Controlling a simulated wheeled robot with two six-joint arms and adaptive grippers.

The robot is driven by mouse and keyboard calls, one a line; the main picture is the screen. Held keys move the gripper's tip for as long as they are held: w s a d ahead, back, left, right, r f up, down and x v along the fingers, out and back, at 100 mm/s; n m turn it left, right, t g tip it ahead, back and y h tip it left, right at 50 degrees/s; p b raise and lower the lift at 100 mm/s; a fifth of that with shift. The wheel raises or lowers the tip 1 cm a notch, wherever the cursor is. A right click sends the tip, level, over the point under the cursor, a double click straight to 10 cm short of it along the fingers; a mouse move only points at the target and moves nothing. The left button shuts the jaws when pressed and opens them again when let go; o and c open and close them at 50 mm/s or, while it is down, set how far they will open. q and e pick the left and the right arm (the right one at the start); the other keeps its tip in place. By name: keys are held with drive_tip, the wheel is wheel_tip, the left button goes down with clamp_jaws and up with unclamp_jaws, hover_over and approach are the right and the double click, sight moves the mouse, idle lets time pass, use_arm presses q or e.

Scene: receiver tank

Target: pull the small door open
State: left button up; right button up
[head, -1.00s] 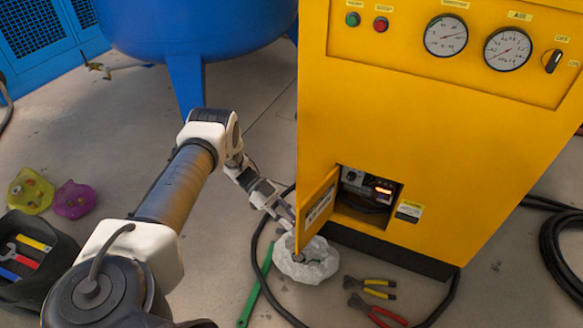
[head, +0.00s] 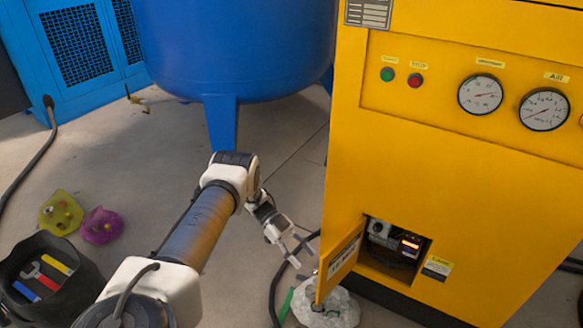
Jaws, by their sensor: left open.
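The small door (head: 340,262) is a yellow panel with a pale label, low on the front of the yellow cabinet (head: 440,170). It stands swung open, hinged at the left side of a dark opening (head: 395,250). Inside the opening are a grey device with a round knob and a lit orange display. My left gripper (head: 301,256) is open and empty, just left of the door's free edge and apart from it. My right gripper is not in view.
A crumpled whitish bag (head: 328,308) lies on the floor below the door, beside a dark hose. A blue tank (head: 235,50) stands behind my left arm. A black tool bucket (head: 75,262) and yellow-green and purple pieces (head: 101,225) are at left.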

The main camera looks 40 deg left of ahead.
use_arm(q)
drive_tip(key=v, duration=0.7)
drive_tip(key=shift+a+r, duration=0.2)
drive_tip(key=shift+a, duration=0.15)
